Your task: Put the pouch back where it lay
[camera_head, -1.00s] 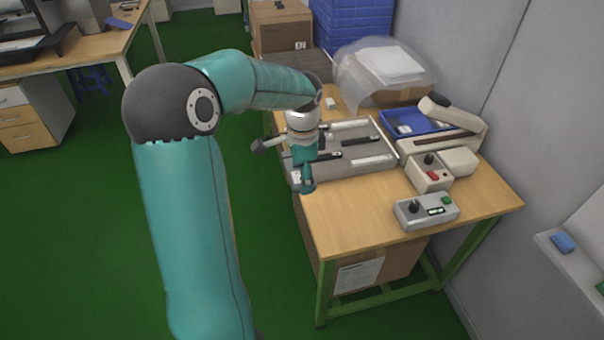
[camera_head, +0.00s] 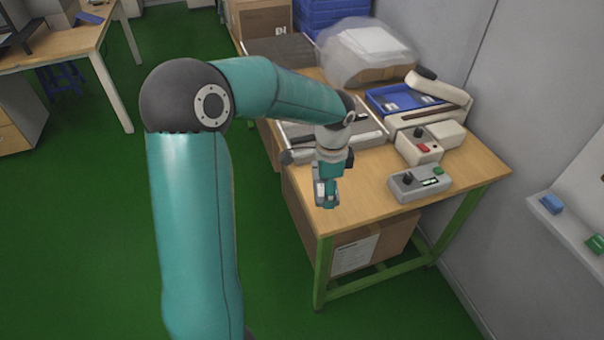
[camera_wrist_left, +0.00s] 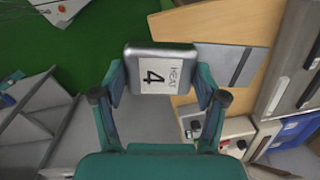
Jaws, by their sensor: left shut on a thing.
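My left gripper (camera_head: 327,198) is over the near left part of the table (camera_head: 370,212). In the wrist view its fingers (camera_wrist_left: 158,80) are shut on the sides of a grey, rounded, flat thing (camera_wrist_left: 158,53) with a white label reading "HEAT 4". I take this as the pouch; in the head view only a small grey part of it (camera_head: 319,190) shows at the fingers. I cannot tell whether it touches the table. A flat grey piece with a dark stripe (camera_wrist_left: 232,64) lies on the table beside it in the wrist view. My right gripper is not in view.
A grey control box (camera_head: 420,184) stands to the gripper's right, with a box with a red button (camera_head: 424,148) behind it. A metal tray (camera_head: 374,134) lies behind the gripper, a blue tray (camera_head: 405,99) further back. The table's front strip looks clear.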

